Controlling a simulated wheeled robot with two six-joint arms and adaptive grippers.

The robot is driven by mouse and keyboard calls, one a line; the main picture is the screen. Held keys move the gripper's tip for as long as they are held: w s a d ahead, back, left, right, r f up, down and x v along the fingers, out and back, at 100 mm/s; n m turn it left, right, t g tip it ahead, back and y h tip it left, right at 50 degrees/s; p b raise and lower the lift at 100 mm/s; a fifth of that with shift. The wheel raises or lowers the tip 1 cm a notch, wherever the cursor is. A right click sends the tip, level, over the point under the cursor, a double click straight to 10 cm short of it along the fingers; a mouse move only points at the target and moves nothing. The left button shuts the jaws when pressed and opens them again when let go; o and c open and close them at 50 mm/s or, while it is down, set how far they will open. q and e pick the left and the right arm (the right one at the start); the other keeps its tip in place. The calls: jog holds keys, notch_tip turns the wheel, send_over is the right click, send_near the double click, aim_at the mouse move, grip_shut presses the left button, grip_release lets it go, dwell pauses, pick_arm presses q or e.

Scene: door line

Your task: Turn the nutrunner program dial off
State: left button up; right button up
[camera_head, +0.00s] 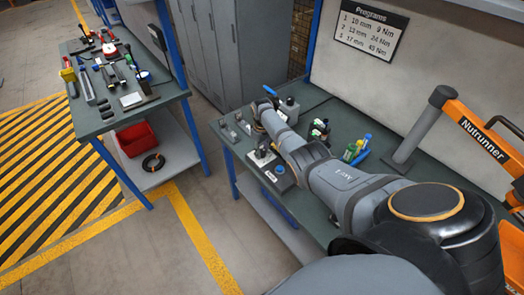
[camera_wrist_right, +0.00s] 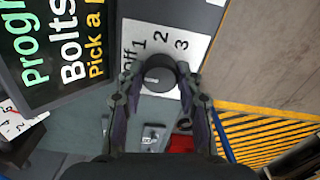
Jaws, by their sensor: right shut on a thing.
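The program dial (camera_wrist_right: 160,74) is a round black knob with a short white mark on its left part. It sits on a white plate (camera_wrist_right: 194,48) printed off, 1, 2 and 3. I cannot tell exactly which label the mark points at. My right gripper (camera_wrist_right: 160,80) is shut on the dial, with one dark finger on each side of it. In the head view my right arm reaches across the bench to its far left part, and the dial is not clearly visible there. My left gripper is not in view.
A black sign (camera_wrist_right: 60,45) with coloured writing stands close left of the dial. The bench (camera_head: 318,205) also holds small bottles and green and blue items (camera_head: 355,148). An orange nutrunner arm (camera_head: 480,140) stands at right. Another table (camera_head: 95,125) with tools stands across the aisle.

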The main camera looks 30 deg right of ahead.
aim_at(262, 151)
jog(key=o, duration=1.1)
jog(key=shift+o, duration=0.2)
notch_tip(262, 151, up, 12)
